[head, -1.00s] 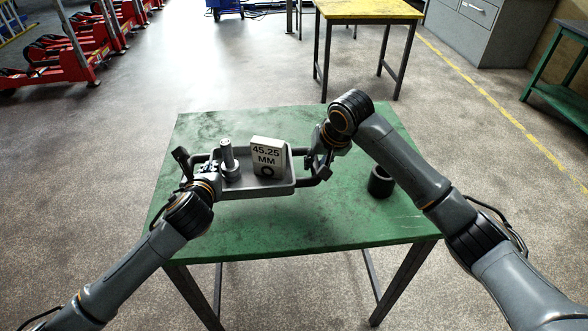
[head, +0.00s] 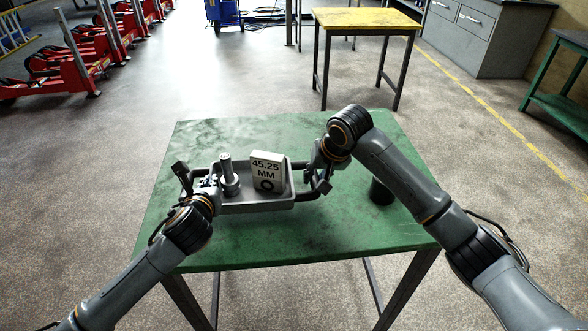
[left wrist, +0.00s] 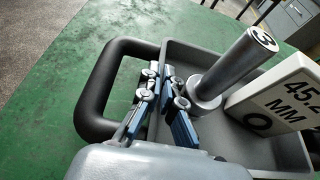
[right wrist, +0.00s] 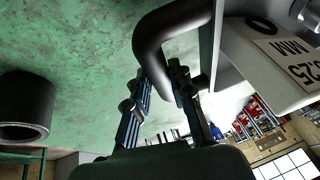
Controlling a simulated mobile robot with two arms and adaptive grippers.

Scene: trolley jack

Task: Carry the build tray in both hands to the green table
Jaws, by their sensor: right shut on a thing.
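The grey build tray (head: 255,206) is level over the green table (head: 300,240); I cannot tell whether it touches the top. It carries a metal post on a round base (head: 229,180) and a white block marked 45.25 MM (head: 267,173). My right gripper (right wrist: 160,80) is shut on the dark handle (right wrist: 165,35) at the tray's right end. My left gripper (left wrist: 161,72) is at the left end, its fingers close together at the tray's side wall, inside the left handle loop (left wrist: 92,90). Whether they clamp the wall is unclear.
A dark hollow cylinder (right wrist: 27,100) stands on the green table right of the tray, partly behind my right arm in the head view. A yellow table (head: 365,20) stands beyond, with grey cabinets (head: 480,38) at the back right. Red jacks (head: 75,65) line the left.

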